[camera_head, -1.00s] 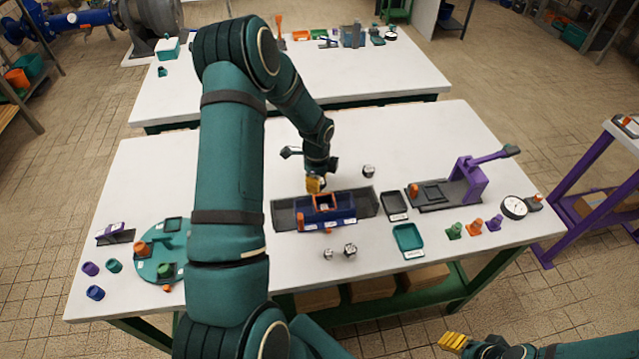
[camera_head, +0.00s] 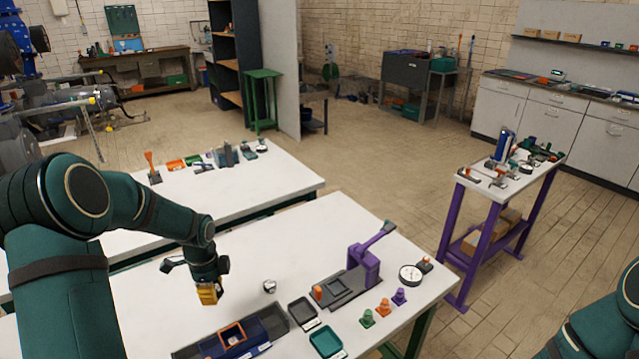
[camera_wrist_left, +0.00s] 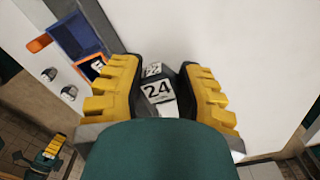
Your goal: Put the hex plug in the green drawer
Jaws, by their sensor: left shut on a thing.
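My left gripper (camera_head: 208,292) is shut on a hex plug, held above the table. In the left wrist view the plug (camera_wrist_left: 158,91), grey with a white "24" label, sits between the yellow fingers (camera_wrist_left: 150,98); in the head view the fingers hide it. I cannot make out a green drawer. My right gripper (camera_wrist_left: 52,148) shows small in the left wrist view, its opening unclear.
Another silvery plug (camera_head: 270,286) stands on the white table (camera_head: 300,240). A black tray (camera_head: 302,311), a teal tray (camera_head: 326,342), a purple lever press (camera_head: 364,264), small coloured plugs (camera_head: 384,307) and a dial gauge (camera_head: 411,274) are to the right. Two small metal pieces (camera_wrist_left: 58,83) lie beside the blue unit.

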